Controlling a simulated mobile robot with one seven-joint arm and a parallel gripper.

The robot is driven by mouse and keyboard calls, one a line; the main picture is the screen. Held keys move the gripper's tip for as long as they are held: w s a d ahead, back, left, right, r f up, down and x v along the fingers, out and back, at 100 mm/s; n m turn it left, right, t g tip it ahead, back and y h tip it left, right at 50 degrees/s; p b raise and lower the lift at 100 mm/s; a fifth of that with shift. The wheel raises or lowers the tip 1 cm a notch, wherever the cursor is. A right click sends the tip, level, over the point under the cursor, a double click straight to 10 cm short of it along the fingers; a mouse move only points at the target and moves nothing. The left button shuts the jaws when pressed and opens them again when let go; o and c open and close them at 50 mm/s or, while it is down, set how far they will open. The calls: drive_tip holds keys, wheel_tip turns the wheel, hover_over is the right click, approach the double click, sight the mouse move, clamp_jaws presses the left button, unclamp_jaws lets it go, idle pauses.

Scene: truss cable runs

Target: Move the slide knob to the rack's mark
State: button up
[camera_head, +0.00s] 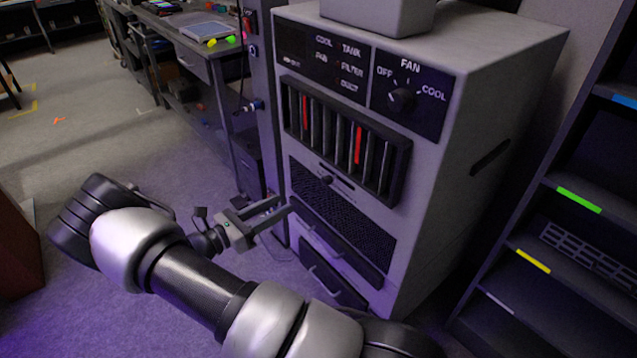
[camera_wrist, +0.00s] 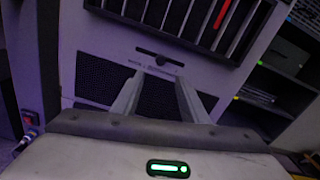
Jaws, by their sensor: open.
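The slide knob (camera_head: 327,180) is a small dark knob in a horizontal slot on the front of the grey rack (camera_head: 470,170), below the slatted bay. In the wrist view the knob (camera_wrist: 160,61) sits near the middle of the dark slot (camera_wrist: 167,57), with small print under it. I cannot make out which print is the mark. My gripper (camera_head: 284,206) is left of and below the knob in the head view, in front of the mesh panel. In the wrist view my gripper (camera_wrist: 159,75) is open and empty, its fingers pointing at the panel just below the slot, apart from the knob.
A fan dial (camera_head: 402,98) is at the rack's upper right. The slatted bay (camera_head: 345,140) has two red slats. Drawer handles (camera_head: 325,280) stick out low on the front. Dark shelves (camera_head: 560,240) stand at right, a workbench (camera_head: 200,50) at back left. Floor at left is clear.

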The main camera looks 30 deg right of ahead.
sight(323, 182)
drive_tip(key=d, duration=0.5)
drive_tip(key=w+d+b, duration=0.1)
drive_tip(key=d, duration=0.4)
drive_tip(key=w+d+b, duration=0.1)
drive_tip(key=d, duration=0.5)
drive_tip(key=shift+d, duration=0.1)
clamp_jaws()
